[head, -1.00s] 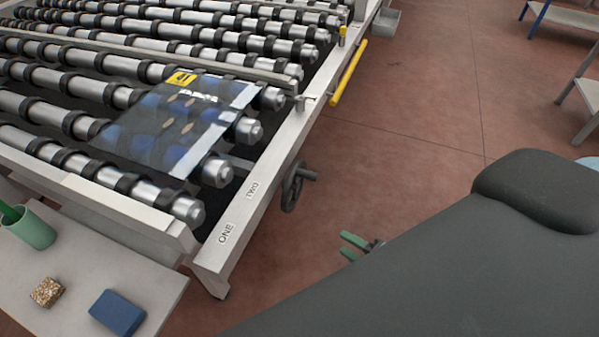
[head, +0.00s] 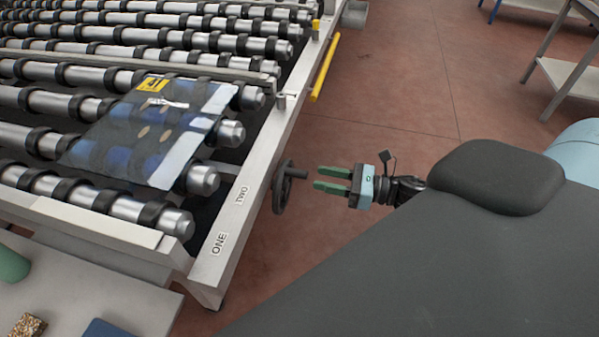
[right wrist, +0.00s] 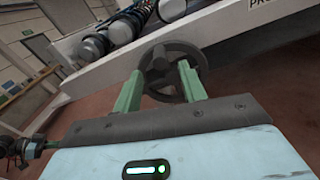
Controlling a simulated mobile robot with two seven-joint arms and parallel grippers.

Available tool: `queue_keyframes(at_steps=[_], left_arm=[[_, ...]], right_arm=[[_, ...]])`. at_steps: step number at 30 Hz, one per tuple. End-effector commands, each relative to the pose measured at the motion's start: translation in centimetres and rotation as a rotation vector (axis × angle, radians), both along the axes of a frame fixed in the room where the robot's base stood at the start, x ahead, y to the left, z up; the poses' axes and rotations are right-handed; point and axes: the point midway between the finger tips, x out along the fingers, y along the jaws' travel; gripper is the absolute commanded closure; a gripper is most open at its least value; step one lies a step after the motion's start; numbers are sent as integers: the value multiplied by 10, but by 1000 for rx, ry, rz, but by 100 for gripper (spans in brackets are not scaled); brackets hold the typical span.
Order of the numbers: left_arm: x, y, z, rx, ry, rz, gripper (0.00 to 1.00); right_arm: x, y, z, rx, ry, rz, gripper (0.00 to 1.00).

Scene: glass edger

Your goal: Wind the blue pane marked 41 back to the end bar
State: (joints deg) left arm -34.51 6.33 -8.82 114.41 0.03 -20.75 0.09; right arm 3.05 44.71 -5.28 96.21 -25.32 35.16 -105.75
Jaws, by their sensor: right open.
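The blue see-through pane (head: 150,135) lies on the rollers in the head view, with a yellow label (head: 153,84) at its far edge; I cannot read its number. A dark handwheel (head: 284,187) with a small handle sits on the side rail near the word TWO. My right gripper (head: 316,178) is open and empty, just right of the wheel, its green fingers pointing at it. In the right wrist view the wheel (right wrist: 172,70) shows beyond and between the fingertips (right wrist: 160,78), apparently apart from them. My left gripper is not in view.
The side rail (head: 255,180) carries the labels ONE and TWO. A crossbar (head: 140,62) spans the rollers beyond the pane. A yellow bar (head: 325,67) stands along the rail. A bench (head: 90,290) holds a green cup and blocks.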

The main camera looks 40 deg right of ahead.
Motion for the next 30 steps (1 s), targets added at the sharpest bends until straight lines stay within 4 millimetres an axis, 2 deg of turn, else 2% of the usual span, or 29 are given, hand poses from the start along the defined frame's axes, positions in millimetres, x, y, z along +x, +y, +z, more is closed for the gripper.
queue_keyframes(at_steps=[12,18,26,30], left_arm=[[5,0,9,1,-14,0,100],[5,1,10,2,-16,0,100],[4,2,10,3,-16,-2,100],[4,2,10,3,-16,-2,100]], right_arm=[[43,36,3,3,-4,-1,59],[51,43,1,1,0,-1,59],[51,44,0,1,1,-1,59],[51,44,0,1,1,-1,74]])
